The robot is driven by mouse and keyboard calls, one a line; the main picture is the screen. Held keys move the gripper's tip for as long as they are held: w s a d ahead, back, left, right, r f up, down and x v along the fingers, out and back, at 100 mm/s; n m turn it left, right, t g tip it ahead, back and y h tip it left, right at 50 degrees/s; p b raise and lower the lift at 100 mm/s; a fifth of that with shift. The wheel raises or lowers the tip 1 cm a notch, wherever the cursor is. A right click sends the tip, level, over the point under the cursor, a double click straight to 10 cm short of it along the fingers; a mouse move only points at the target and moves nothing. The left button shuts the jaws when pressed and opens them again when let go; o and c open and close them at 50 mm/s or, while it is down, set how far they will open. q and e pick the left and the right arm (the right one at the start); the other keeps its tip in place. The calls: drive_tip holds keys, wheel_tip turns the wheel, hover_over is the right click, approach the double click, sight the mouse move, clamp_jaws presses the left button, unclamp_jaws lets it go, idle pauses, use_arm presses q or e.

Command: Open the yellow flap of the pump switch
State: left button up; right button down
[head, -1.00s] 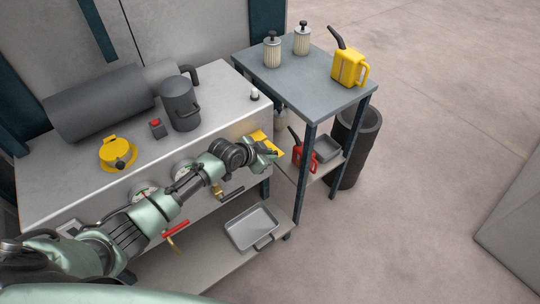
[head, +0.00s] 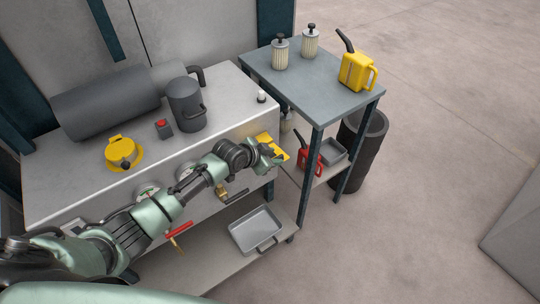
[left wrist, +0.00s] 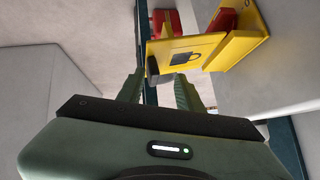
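The yellow flap (left wrist: 187,50) of the pump switch, marked with a padlock, fills the top of the left wrist view. It stands out at an angle from a yellow housing (left wrist: 243,38), with red parts behind it. In the head view the yellow switch cover (head: 268,142) is at the right end of the bench front, partly hidden by my gripper. My left gripper (left wrist: 158,84) is open, its two fingers apart. The flap's dark outer edge lies just beyond and between the fingertips; I cannot tell whether they touch. My right gripper is not in view.
The bench (head: 80,178) carries a grey mug-shaped can (head: 186,103), a red button box (head: 163,129) and a yellow round fitting (head: 121,152). Valve handles stick out below my left arm. A side table (head: 318,82) stands close to the right.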

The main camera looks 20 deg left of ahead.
use_arm(q)
drive_tip(key=v, duration=0.7)
drive_tip(key=shift+s+r, duration=0.2)
drive_tip(key=shift+o, duration=0.4)
drive_tip(key=shift+a, duration=0.1)
